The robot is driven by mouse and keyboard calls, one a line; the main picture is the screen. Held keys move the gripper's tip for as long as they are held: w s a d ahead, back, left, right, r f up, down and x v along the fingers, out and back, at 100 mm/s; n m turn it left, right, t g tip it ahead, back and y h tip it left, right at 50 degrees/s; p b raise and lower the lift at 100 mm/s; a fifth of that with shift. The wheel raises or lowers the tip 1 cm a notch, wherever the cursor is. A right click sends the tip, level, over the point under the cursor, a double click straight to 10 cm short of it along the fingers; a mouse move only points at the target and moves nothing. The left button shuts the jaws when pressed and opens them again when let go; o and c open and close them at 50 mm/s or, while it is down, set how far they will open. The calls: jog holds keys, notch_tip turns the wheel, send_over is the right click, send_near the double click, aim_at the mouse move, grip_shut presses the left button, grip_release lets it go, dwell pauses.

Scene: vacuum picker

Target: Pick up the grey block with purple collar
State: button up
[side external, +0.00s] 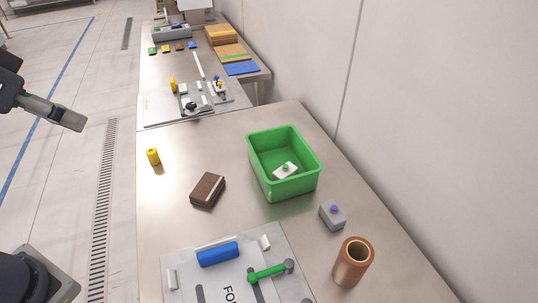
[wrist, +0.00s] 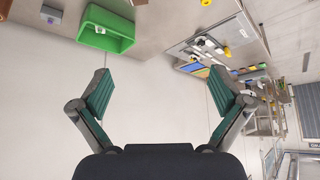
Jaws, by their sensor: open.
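The grey block with purple collar (side external: 333,217) stands on the metal table, right of the green bin's near corner and behind the copper cylinder. A small grey block at the upper left of the wrist view (wrist: 51,15), beside the green bin, looks like the same one. My gripper (side external: 60,112) is at the far left of the side view, well away from the block and off the table's left side. In the wrist view my gripper (wrist: 159,75) has its two fingers wide apart with nothing between them.
The green bin (side external: 255,170) holds a white piece with a green knob (side external: 285,170). A copper cylinder (side external: 352,265), a dark brown box (side external: 207,189), a yellow cylinder (side external: 153,157) and a board with a blue block (side external: 218,254) and green handle (side external: 268,273) share the table. A wall runs along the right.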

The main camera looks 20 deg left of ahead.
jog(key=w+d+r+m, duration=0.1)
jog(key=w+d+r, duration=0.2)
jog(key=w+r, duration=0.35)
jog(key=w+d+f+m+h, duration=0.2)
jog(key=w+d+m, duration=0.1)
jog(key=w+d, duration=0.9)
jog(key=m+g+h, duration=0.1)
jog(key=m+g, duration=0.3)
send_over(333, 209)
jog(key=s+a, duration=0.4)
notch_tip(333, 209, down, 25)
jog(key=x, duration=0.9)
jog(key=shift+w+f, duration=0.15)
jog(key=shift+w, duration=0.25)
jog(key=x, duration=0.5)
jog(key=shift+d+f, duration=0.3)
jog(key=shift+d, duration=0.05)
